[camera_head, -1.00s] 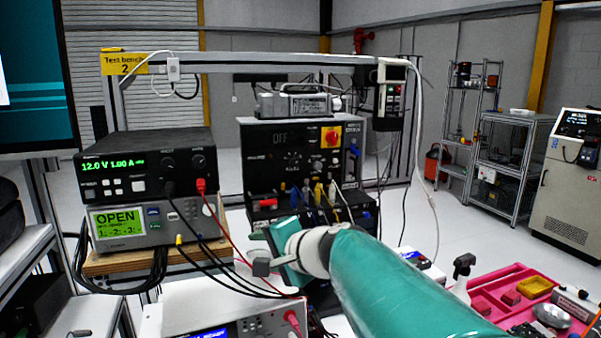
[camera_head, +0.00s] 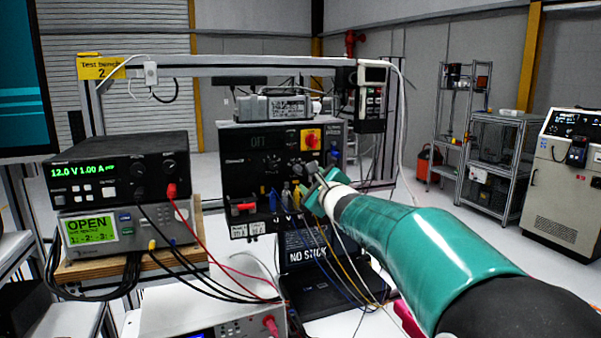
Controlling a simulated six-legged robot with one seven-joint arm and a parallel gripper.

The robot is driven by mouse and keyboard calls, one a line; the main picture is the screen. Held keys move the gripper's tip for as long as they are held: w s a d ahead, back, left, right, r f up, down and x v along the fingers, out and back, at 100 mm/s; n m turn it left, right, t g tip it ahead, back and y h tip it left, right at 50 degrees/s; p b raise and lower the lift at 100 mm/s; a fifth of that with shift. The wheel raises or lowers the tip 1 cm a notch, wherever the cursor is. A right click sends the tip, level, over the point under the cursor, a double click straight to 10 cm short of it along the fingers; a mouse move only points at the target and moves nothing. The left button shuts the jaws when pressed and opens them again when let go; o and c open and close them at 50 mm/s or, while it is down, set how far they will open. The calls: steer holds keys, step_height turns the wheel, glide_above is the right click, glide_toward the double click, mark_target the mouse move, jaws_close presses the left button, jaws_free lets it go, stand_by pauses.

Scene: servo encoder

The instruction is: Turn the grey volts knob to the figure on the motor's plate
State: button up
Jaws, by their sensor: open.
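The black test panel (camera_head: 233,175) stands behind the bench with its small display reading OFF. A motor-like metal unit (camera_head: 275,106) lies on top of it with a plate whose print is too small to read. My gripper (camera_head: 314,172) is open and empty, in front of the panel's lower right, covering part of its face. A dark knob (camera_head: 272,164) shows near the panel's middle, left of the gripper. The power supply (camera_head: 115,175) at left reads 12.0 V 1.00 A and has two dark knobs. I cannot tell which knob is the grey volts knob.
Coloured leads hang from the panel below my gripper to a black laptop (camera_head: 320,285) reading NO STICK. Red and black cables run from the left instruments. A handheld meter (camera_head: 372,95) hangs at the frame's right post.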

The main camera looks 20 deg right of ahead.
mark_target(298, 169)
steer(key=w, duration=0.9)
jaws_close()
